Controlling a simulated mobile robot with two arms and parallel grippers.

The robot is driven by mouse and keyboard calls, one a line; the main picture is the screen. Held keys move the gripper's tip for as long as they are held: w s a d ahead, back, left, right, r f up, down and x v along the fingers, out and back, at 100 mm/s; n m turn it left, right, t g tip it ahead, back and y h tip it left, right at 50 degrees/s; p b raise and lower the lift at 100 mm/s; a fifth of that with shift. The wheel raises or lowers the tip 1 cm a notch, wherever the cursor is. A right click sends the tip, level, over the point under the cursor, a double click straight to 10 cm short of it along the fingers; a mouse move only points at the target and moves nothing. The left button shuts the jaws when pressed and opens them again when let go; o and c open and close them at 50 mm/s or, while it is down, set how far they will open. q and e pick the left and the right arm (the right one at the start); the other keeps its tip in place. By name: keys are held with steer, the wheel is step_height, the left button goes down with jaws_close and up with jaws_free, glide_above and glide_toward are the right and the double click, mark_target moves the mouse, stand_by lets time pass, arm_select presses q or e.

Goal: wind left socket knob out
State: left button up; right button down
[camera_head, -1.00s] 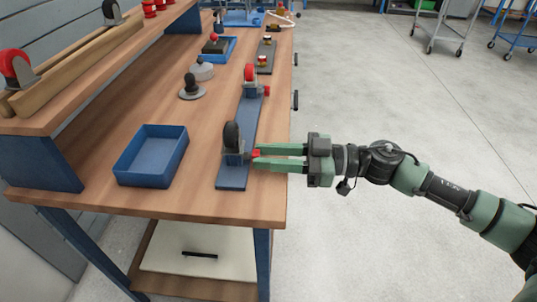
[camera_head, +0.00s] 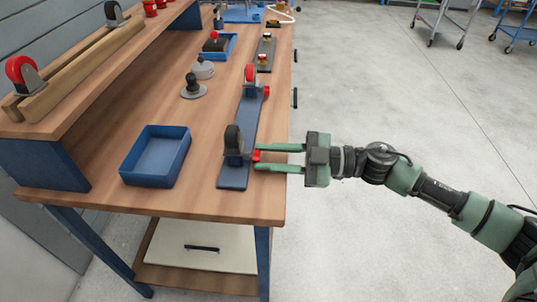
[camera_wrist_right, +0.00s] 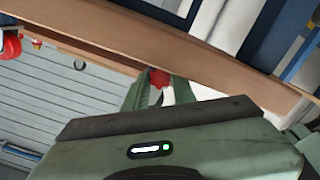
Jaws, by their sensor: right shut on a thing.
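A blue base plate (camera_head: 234,176) lies along the bench's right side and carries two sockets. The near socket has a black wheel (camera_head: 233,139) standing in it and a small red knob (camera_head: 256,156) on its right side. The far socket has a red wheel (camera_head: 250,73) and its own red knob (camera_head: 266,91). My right gripper (camera_head: 258,160) reaches in from the right, shut on the near socket's red knob. In the right wrist view the red knob (camera_wrist_right: 157,77) sits between my green fingers, which partly hide it. My left gripper is out of view.
An empty blue tray (camera_head: 156,156) stands left of the plate. A dark round piece (camera_head: 193,87) and a grey round part (camera_head: 203,69) lie farther back. A raised shelf (camera_head: 75,103) with wheels on wooden rails borders the left. The floor on the right is clear nearby.

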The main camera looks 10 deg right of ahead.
steer(key=c, duration=1.1)
jaws_free()
steer(key=shift+c, duration=0.2)
steer(key=shift+f, duration=0.1)
